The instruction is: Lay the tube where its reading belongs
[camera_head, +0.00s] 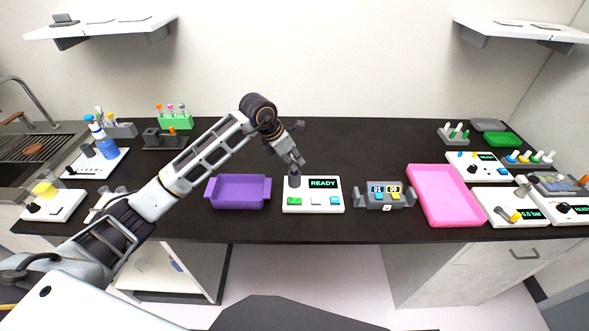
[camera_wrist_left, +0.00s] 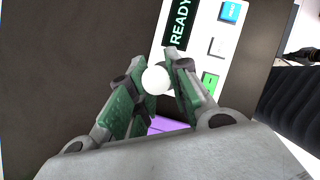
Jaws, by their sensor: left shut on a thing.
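My left gripper (camera_head: 297,164) is just above the dark socket (camera_head: 294,181) of a white device (camera_head: 330,201) whose green display reads READY. In the left wrist view the gripper (camera_wrist_left: 158,82) is shut on a tube, of which only the round white cap (camera_wrist_left: 155,80) shows between the green-padded fingers. The tube's body is hidden; I cannot tell whether it is inside the socket. A purple tray (camera_head: 240,204) lies left of the device and a pink tray (camera_head: 446,218) to the right. My right gripper is not in view.
A grey counter unit (camera_head: 385,202) reading 01 and 00 stands between the device and the pink tray. A green rack (camera_head: 175,124) with tubes is at the back left. Several instruments crowd the right end. The dark counter behind the READY device is clear.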

